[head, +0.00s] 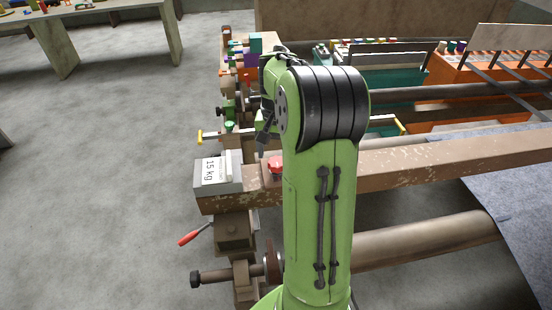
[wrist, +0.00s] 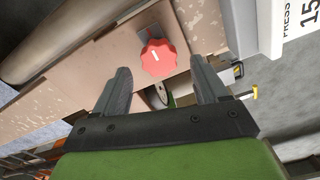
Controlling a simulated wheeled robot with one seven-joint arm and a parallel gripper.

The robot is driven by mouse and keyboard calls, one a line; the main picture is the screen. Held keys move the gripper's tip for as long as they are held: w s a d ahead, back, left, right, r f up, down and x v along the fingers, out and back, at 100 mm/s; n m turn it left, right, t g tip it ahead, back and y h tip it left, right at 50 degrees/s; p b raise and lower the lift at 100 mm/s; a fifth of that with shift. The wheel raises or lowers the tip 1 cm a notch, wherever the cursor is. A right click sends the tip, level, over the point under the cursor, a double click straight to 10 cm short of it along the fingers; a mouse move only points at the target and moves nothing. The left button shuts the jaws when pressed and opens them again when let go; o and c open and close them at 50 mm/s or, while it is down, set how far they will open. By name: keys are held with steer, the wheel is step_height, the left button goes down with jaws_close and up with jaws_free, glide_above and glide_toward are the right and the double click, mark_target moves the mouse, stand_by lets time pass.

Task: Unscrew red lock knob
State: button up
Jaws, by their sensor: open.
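The red lock knob (wrist: 159,58) has a scalloped rim and a white mark on its face. It sits on the worn brown beam, and in the head view its visible part (head: 275,165) shows just left of my arm. In the wrist view my gripper (wrist: 163,76) is open, with one dark finger on each side, and the knob lies just beyond and between the fingertips. The fingers do not appear to touch it.
A grey block marked 15 kg (head: 217,172) sits on the beam end, close left of the knob. A red-handled lever (head: 194,235) sticks out below. The brown beam (head: 430,162) runs right above a roller (head: 430,240). Crates and coloured parts stand behind. Open floor lies left.

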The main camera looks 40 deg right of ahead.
mark_target(277, 166)
steer(key=shift+f, duration=1.45)
steer(key=shift+s, duration=0.1)
steer(key=c, duration=1.1)
steer(key=shift+o, duration=0.2)
steer(key=shift+r, duration=0.1)
steer(key=shift+n, duration=0.3)
steer(key=n, duration=0.4)
steer(key=shift+n+p, duration=0.3)
steer(key=shift+p, duration=0.05)
steer(key=n, duration=0.9)
steer(key=n+b, duration=0.1)
steer(key=n, duration=0.4)
steer(key=shift+a, duration=0.1)
